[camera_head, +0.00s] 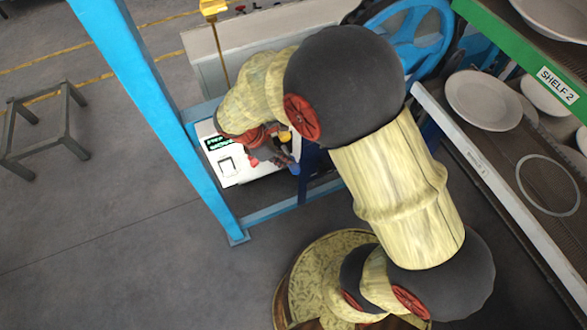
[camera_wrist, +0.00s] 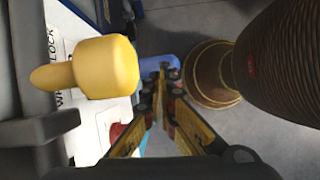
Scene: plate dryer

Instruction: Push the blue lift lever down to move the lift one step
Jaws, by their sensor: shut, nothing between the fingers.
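The blue lift lever shows in the wrist view as a rounded blue end (camera_wrist: 158,66) just beyond my fingertips. In the head view, a small blue end (camera_head: 292,168) shows beside my gripper. My gripper (camera_wrist: 164,78) is shut and empty, its tips close together in front of the blue end. I cannot tell whether they touch it. In the head view my gripper (camera_head: 279,152) is partly hidden by my wrist, beside the white control panel (camera_head: 232,172) with its green display. The rest of the lever is hidden.
A yellow knob (camera_wrist: 108,66) stands close left of my fingers in the wrist view, by lettering ending in "LOCK". A red part (camera_wrist: 118,130) lies below it. A blue frame post (camera_head: 150,110) stands left of my arm; shelves with plates (camera_head: 484,100) are at right.

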